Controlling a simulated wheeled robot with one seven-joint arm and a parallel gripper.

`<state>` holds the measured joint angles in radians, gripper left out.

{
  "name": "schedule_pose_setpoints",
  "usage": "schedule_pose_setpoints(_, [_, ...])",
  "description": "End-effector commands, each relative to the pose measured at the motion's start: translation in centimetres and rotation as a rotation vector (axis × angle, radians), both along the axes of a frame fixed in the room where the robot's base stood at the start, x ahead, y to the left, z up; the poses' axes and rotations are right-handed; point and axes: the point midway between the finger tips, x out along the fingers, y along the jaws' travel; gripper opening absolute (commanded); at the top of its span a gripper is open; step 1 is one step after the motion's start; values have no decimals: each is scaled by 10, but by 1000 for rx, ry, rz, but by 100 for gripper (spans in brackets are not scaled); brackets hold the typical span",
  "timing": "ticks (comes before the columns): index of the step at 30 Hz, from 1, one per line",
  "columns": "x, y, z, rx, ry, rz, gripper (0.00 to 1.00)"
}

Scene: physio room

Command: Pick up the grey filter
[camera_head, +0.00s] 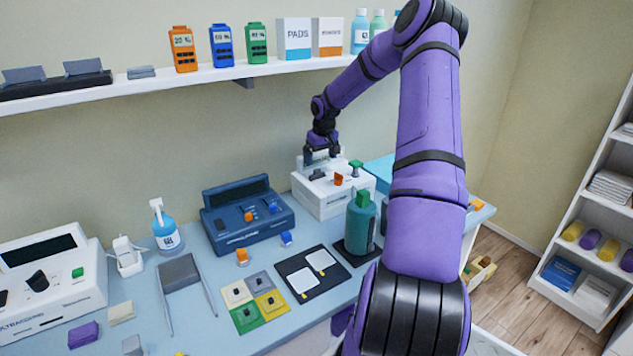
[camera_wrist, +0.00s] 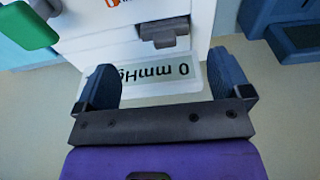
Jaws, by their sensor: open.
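In the head view the grey piece (camera_head: 317,174) is on top of the white device (camera_head: 330,203), left of an orange piece (camera_head: 338,179) and a green piece (camera_head: 355,165). My gripper (camera_wrist: 165,80) is open and empty, its fingers on either side of the device's "0 mmHg" display. The grey piece lies beyond the fingertips, between their lines. In the head view my gripper (camera_head: 322,155) is over the back of the device.
A dark blue device (camera_head: 245,218) stands left of the white one. A teal bottle (camera_head: 361,225) stands in front on a dark mat. A loaded wall shelf (camera_head: 205,81) runs above. Coloured square tiles (camera_head: 248,318) lie on the table (camera_head: 190,322).

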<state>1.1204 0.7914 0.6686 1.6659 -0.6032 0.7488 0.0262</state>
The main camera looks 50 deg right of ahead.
Motion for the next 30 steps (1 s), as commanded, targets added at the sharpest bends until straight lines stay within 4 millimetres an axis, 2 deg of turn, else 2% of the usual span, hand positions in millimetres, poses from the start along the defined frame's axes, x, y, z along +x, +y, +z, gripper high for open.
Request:
schedule_pose_setpoints(8, [4, 1, -19, 2, 1, 0, 96])
schedule_pose_setpoints(18, [14, 2, -58, 2, 0, 0, 96])
schedule_pose_setpoints(26, [14, 2, -60, 1, 0, 0, 96])
schedule_pose_setpoints(27, [14, 2, -60, 1, 0, 0, 93])
schedule_pose_setpoints(30, [14, 2, -60, 1, 0, 0, 70])
